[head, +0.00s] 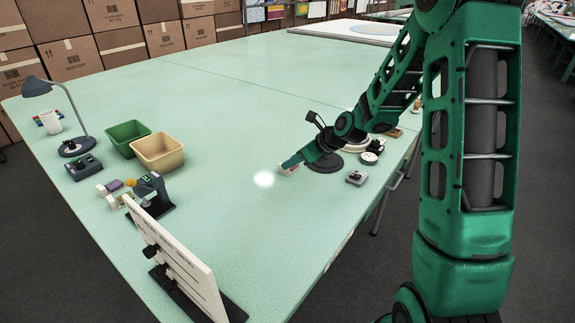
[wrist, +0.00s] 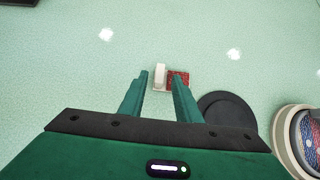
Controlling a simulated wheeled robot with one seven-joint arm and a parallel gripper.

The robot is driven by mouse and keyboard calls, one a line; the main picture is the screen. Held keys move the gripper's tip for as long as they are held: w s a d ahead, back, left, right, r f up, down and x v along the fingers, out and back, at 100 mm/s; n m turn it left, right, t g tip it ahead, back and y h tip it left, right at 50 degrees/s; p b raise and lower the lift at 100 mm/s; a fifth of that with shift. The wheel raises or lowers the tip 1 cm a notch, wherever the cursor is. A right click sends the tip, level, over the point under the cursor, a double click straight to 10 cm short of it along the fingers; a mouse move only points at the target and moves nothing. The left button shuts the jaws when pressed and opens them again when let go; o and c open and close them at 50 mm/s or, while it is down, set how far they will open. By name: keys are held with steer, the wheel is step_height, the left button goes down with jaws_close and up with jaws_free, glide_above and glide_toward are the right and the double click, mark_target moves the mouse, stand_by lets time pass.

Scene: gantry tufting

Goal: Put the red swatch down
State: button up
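The red swatch (wrist: 182,77) shows in the wrist view as a small dark-red patterned piece with a white upright block (wrist: 160,76) at its left side. The right finger overlaps part of the red. My gripper (wrist: 160,80) is open, with the white block between its fingertips and gaps visible on both sides. In the head view my gripper (head: 288,164) is low over the green table, and the swatch (head: 287,170) shows as a small white and red piece at its tip, mostly hidden. It appears to lie on the table; exact contact with the fingers cannot be told.
A dark round disc (wrist: 227,109) and a pale round hoop piece (wrist: 298,135) stand close on the right. Green (head: 127,136) and tan (head: 158,152) bins, a lamp (head: 72,147) and a white upright board (head: 180,265) are at left. The table's middle is clear.

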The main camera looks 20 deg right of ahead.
steer(key=v, duration=0.8)
steer(key=shift+s+r, duration=0.2)
steer(key=shift+r, duration=0.05)
